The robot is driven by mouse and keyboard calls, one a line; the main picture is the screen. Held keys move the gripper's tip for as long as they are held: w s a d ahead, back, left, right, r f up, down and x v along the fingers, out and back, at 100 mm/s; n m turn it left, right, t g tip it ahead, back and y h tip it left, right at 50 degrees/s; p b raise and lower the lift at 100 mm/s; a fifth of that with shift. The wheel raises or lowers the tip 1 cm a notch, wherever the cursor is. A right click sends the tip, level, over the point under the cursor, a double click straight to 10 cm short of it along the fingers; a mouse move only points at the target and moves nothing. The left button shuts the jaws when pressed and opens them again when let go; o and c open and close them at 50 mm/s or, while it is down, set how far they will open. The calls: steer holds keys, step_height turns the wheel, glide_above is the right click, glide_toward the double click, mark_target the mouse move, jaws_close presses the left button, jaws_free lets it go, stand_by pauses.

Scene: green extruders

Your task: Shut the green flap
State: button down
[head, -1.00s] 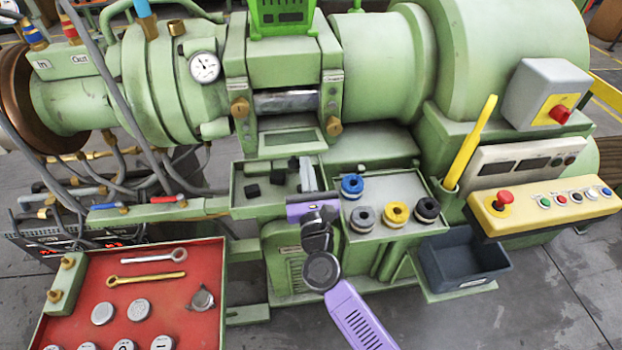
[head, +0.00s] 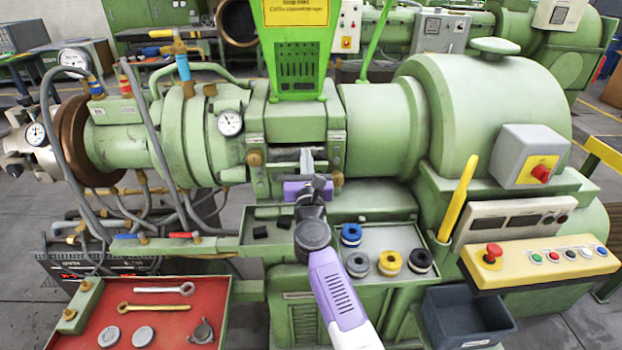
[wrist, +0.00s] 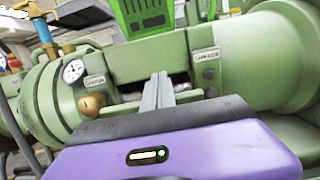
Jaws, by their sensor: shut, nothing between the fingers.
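The green flap (head: 273,185) appears to hang open below the opening in the extruder barrel, under the bright green hopper. A metal cylinder shows in the opening (head: 282,154). My gripper (head: 307,158) is shut and empty, its fingers pointing up at the opening. In the wrist view the fingertips (wrist: 160,82) overlap the dark opening between two labelled green blocks. I cannot tell whether they touch anything.
Brass knobs (head: 255,158) flank the opening. Below are a tray with spools (head: 378,240), a dark bin (head: 468,315) and a red tool tray (head: 200,292). A yellow lever (head: 457,198) and a button panel (head: 540,257) stand at right. Hoses crowd the left.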

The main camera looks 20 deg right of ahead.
steer(key=shift+w+d+r, duration=0.15)
steer(key=shift+w+r, duration=0.05)
steer(key=shift+w, duration=0.15)
steer(key=shift+f, duration=0.1)
stand_by(1.1)
